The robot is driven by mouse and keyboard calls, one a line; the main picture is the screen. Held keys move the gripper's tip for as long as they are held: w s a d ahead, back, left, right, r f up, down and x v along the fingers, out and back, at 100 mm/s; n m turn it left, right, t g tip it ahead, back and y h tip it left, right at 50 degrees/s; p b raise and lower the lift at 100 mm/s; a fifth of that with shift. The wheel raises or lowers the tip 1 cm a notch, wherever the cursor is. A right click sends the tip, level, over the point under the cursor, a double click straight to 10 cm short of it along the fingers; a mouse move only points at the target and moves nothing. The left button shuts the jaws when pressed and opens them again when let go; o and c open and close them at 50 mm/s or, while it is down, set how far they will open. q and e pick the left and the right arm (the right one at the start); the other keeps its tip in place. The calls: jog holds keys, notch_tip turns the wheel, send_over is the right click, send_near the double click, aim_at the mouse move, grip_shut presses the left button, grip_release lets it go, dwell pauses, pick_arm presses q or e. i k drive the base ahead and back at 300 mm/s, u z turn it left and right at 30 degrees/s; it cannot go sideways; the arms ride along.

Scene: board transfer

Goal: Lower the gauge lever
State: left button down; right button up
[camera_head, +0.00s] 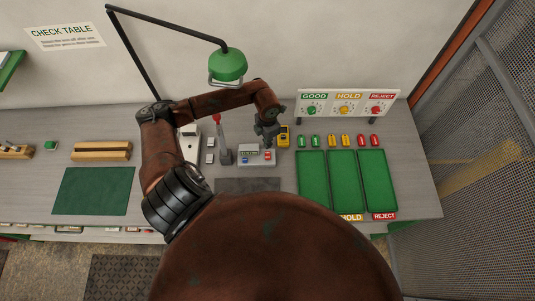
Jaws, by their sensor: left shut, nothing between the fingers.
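The gauge lever (221,138) is a grey upright bar with a red knob (216,118) on top, standing near the middle of the table. It is raised and tilts slightly left. A small light-grey box (257,161) with blue and red parts sits just right of its foot. My left gripper (267,141) is shut and empty, pointing down at the back edge of this box. It is to the right of the lever and apart from it. The fingertips are small and partly hidden. My right gripper is not in view.
A yellow device (284,136) stands close right of the gripper. Green trays (312,181) lie under a GOOD, HOLD, REJECT panel (348,103) at right. A green lamp (228,66) hangs above. A green mat (94,191) and wooden block (101,152) are at left. My arm crosses over the table.

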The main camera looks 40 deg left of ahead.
aim_at(216, 118)
jog(key=k, duration=2)
